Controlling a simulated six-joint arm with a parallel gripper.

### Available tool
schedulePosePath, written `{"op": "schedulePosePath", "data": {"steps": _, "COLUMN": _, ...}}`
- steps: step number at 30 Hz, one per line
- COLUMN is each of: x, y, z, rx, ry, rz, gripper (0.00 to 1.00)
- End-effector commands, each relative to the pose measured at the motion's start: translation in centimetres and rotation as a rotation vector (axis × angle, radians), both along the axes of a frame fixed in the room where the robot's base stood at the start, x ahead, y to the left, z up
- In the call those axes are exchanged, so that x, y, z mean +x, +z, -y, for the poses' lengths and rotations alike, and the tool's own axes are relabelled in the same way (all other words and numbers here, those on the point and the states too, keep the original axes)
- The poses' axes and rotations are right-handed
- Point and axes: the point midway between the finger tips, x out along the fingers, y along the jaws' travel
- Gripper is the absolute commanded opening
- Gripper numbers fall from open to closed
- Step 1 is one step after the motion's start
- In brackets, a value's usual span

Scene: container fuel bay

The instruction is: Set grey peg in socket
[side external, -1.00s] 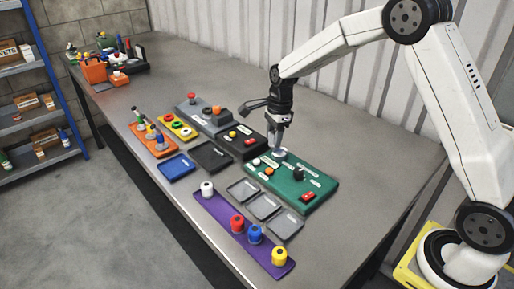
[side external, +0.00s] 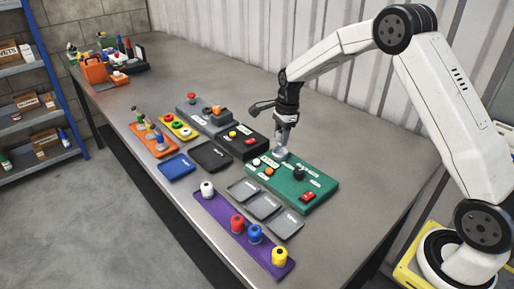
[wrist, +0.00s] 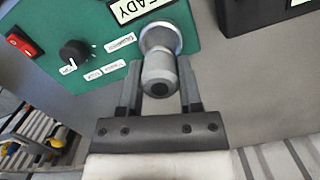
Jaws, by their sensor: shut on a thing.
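The grey peg (wrist: 158,68) is a metallic cylinder with a dark hole in its near end. My gripper (wrist: 160,78) is shut on it, one finger on each side. In the side view my gripper (side external: 283,146) points down with the peg at the back left corner of the green panel (side external: 318,188). A round silver collar (wrist: 161,37) sits at the peg's far end, over the panel by the READY label. I cannot tell whether the collar is the socket or part of the peg, nor how deep the peg sits.
The green panel carries a black knob (wrist: 75,52) and a red switch (wrist: 24,44). A black box (side external: 242,142) stands close to the left of my gripper. Grey trays (side external: 264,206) and a purple strip (side external: 225,222) with coloured pegs lie in front. The table behind is clear.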

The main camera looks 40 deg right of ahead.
Motion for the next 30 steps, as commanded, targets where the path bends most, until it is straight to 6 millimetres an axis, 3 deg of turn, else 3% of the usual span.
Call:
{"op": "schedulePosePath", "data": {"steps": 13, "x": 0.0, "y": -2.5, "z": 0.0, "rx": 0.000, "ry": 0.000, "rz": 0.001, "gripper": 0.00}}
{"op": "schedulePosePath", "data": {"steps": 30, "x": 0.0, "y": -2.8, "z": 0.0, "rx": 0.001, "ry": 0.000, "rz": 0.001, "gripper": 0.00}}
